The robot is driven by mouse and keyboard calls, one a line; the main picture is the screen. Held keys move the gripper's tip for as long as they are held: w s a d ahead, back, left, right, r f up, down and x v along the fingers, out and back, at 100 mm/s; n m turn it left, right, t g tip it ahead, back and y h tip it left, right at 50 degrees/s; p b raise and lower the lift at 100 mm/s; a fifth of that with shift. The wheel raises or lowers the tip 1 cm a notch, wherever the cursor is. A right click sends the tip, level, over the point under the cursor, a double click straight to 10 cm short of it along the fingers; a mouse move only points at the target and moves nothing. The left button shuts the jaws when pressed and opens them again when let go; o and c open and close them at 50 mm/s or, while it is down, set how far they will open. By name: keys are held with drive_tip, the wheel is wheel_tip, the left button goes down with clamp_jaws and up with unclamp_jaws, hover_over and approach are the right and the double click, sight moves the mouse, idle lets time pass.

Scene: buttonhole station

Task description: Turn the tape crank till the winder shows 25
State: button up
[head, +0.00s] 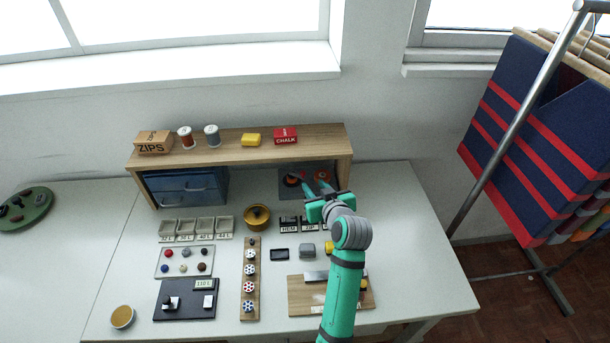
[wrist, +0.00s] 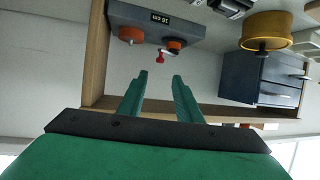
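The tape winder is a grey box (wrist: 150,22) with a small dark display (wrist: 161,18), which seems to read 16 cm, upside down in the wrist view. Two orange round parts sit on it. The crank's red knob (wrist: 160,56) sticks out towards my gripper. In the head view the winder (head: 288,192) stands under the wooden shelf, partly hidden by my arm. My gripper (wrist: 159,77) is open and empty, its fingertips apart and just short of the red knob. It also shows in the head view (head: 314,187).
The wooden shelf (head: 240,158) frames the winder above and at the side. Blue drawers (head: 187,188) and a yellow-brown pot (head: 257,217) stand left of it. Labelled blocks (head: 289,223) and a board with a metal ruler (head: 300,300) lie nearer. The table's right side (head: 400,210) is clear.

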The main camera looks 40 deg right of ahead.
sight(304, 173)
drive_tip(key=x, duration=1)
drive_tip(key=shift+w+d+f, duration=0.1)
drive_tip(key=shift+w+f, duration=0.05)
drive_tip(key=shift+w, duration=0.25)
drive_tip(key=shift+c, duration=0.3)
drive_tip(key=shift+w, duration=0.1)
drive_tip(key=c, duration=0.5)
drive_tip(key=shift+s, duration=0.2)
clamp_jaws()
